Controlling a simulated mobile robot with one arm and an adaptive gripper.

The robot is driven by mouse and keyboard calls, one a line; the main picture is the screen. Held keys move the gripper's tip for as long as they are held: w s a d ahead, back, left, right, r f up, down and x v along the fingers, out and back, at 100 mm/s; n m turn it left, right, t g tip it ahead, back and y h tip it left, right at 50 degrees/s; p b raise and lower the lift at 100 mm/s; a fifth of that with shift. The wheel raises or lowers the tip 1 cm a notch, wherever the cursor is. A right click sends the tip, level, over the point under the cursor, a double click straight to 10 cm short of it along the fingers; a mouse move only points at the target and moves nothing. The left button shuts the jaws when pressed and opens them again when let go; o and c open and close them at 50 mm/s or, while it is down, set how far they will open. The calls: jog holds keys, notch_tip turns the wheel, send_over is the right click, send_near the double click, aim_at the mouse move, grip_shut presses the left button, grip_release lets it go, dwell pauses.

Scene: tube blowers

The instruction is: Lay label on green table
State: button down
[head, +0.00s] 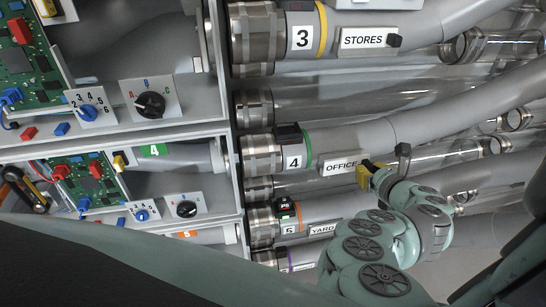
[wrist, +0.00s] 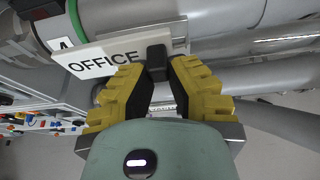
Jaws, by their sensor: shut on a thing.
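The white OFFICE label (head: 340,166) lies in front of the grey tube of blower 4 in the head view. It also fills the upper left of the wrist view (wrist: 105,58). My gripper (head: 364,171) is at the label's right end. In the wrist view its yellow fingers (wrist: 157,72) are shut on the label's black knob (wrist: 156,57). I cannot tell whether the label's back still touches the tube. No green table shows in either view.
Grey tubes 3 (head: 395,22) and 5 (head: 325,212) run above and below. The STORES label (head: 362,38) and YARD label (head: 322,230) sit on them. Clear tubes (head: 350,95) run between. Cabinets with circuit boards (head: 30,75) and dials (head: 150,103) stand at left.

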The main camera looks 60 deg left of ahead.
jog(key=shift+w+a+f, duration=0.15)
jog(key=shift+w+a, duration=0.9)
jog(key=shift+a, duration=0.05)
jog(key=shift+w+a+f, duration=0.15)
jog(key=shift+w+a, duration=0.85)
jog(key=shift+a, duration=0.1)
notch_tip(320, 180, down, 3)
jog(key=shift+f, duration=0.15)
jog(key=c, duration=1.1)
grip_release()
